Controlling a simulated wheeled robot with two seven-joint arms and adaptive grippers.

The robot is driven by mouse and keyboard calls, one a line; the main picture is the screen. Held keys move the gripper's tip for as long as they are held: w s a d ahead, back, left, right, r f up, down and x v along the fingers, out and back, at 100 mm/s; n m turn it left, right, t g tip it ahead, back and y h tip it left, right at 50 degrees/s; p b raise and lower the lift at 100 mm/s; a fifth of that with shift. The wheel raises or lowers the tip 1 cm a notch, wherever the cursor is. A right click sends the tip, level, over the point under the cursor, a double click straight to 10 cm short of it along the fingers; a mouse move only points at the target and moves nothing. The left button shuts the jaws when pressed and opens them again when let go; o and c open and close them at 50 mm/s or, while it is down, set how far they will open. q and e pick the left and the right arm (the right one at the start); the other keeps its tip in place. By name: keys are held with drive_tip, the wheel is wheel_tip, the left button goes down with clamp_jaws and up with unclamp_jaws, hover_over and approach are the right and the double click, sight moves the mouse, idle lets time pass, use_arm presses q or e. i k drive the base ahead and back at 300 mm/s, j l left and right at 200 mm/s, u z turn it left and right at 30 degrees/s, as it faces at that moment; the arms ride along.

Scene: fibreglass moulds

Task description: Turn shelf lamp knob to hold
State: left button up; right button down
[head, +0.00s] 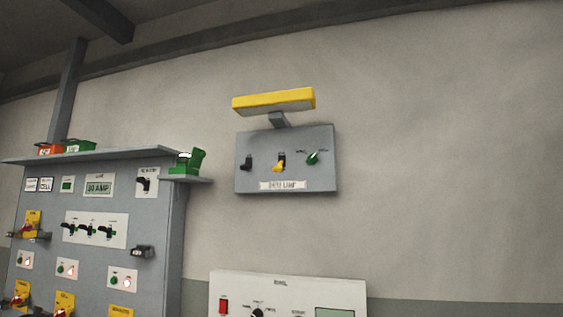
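A grey wall panel (322,180) hangs in the middle of the head view, with a yellow-topped lamp (273,100) on a short bracket above it. Its white label looks like "SHELF LAMP" but is blurred. The panel carries a green knob (313,158) at the right, a yellow lever (279,164) in the middle and a black switch (248,163) at the left. The green knob appears slanted, with its upper end toward the right. Small marks above it are too small to read. Neither of my grippers is in view.
A large grey control cabinet (175,230) with several switches and buttons stands at the left. A green object (187,163) sits on its side shelf. A white panel (285,285) with a red switch is below the lamp panel. The wall to the right is bare.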

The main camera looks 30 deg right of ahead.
sight(312, 160)
drive_tip(key=z, duration=1.35)
